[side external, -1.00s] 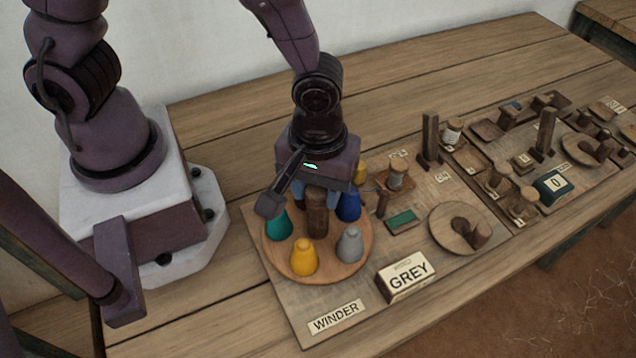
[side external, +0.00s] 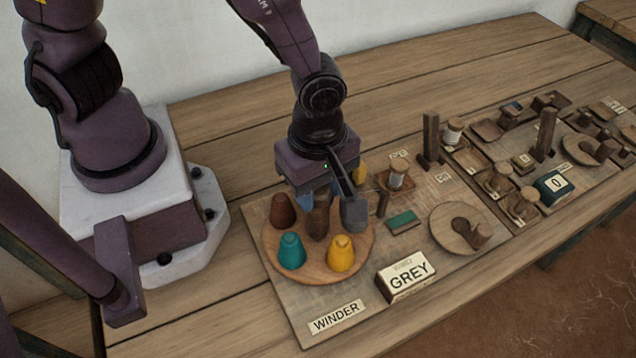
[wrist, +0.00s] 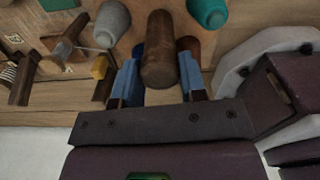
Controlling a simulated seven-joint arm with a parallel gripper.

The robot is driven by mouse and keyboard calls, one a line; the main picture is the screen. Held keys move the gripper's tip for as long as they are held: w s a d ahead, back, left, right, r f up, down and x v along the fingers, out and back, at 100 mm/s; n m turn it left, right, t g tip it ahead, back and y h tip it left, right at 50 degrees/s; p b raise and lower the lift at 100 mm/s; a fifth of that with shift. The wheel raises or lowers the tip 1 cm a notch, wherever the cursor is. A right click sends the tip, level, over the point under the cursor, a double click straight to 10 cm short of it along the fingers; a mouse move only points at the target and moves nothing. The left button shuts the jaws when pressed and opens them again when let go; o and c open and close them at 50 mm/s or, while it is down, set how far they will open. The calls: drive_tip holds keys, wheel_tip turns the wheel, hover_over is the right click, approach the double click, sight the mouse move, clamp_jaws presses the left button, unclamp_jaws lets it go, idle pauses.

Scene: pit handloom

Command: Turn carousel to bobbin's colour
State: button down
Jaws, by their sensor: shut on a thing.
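The round wooden carousel (side external: 318,272) carries coloured cones around a brown centre post (side external: 318,224). My gripper (side external: 319,204) is shut on this post; in the wrist view its blue-padded fingers (wrist: 159,78) stand either side of the post (wrist: 160,48). The yellow cone (side external: 340,254) is front right, the teal cone (side external: 291,252) front left, the brown cone (side external: 283,211) left. The grey cone (side external: 354,216) is at the right, partly covered by my gripper. A bobbin with pale thread (side external: 397,178) stands right of the carousel.
A card reading GREY (side external: 406,277) stands in front of the carousel, and a WINDER label (side external: 337,316) lies nearby. A green block (side external: 403,222), a crank disc (side external: 460,230) and an upright wooden post (side external: 431,138) are to the right. Bare table lies behind.

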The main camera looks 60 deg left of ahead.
drive_tip(key=shift+n, duration=1.1)
drive_tip(key=c, duration=0.7)
unclamp_jaws()
drive_tip(key=shift+r, duration=0.15)
wheel_tip(320, 180, up, 13)
drive_tip(key=shift+f, duration=0.1)
